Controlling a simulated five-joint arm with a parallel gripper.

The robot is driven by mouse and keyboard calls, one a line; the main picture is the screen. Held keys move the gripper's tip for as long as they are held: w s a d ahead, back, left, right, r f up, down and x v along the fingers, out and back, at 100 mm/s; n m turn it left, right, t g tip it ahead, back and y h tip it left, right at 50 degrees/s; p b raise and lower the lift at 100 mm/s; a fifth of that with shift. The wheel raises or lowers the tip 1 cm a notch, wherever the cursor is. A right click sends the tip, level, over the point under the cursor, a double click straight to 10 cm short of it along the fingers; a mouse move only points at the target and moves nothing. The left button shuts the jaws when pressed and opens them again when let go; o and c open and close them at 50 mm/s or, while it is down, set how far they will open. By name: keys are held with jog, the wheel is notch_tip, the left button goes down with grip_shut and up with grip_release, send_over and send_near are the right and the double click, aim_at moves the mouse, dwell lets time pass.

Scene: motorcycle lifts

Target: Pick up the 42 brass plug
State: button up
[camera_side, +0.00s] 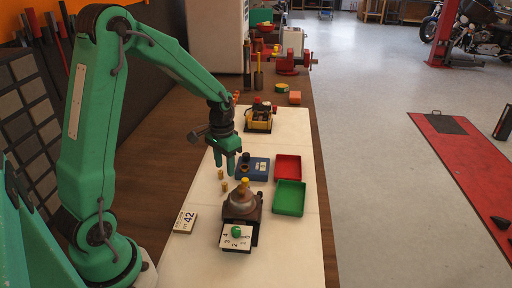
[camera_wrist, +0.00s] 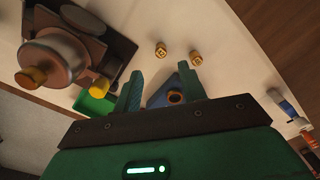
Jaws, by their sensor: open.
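Two small brass plugs stand on the white bench mat, one (camera_side: 220,174) behind the other (camera_side: 225,187) in the side view. In the wrist view they show as a left plug (camera_wrist: 161,49) and a right plug (camera_wrist: 196,58), both with dark marks on top too small to read. I cannot tell which is 42. A card (camera_side: 185,222) printed "42" lies left of them on the mat. My gripper (camera_side: 229,167) is open and empty, pointing down above the mat, close to the plugs. In the wrist view the plugs lie beyond the fingertips (camera_wrist: 159,73).
A rusty round housing (camera_side: 242,205) stands nearer the camera, with a numbered plate (camera_side: 237,238) in front.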

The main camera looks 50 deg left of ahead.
aim_at(225, 183)
jog(key=shift+f, duration=1.1)
jog(key=shift+s+a+f, duration=0.1)
jog(key=shift+f, duration=1.2)
jog(key=shift+s+f, duration=0.1)
jog(key=shift+f, duration=1.15)
grip_shut()
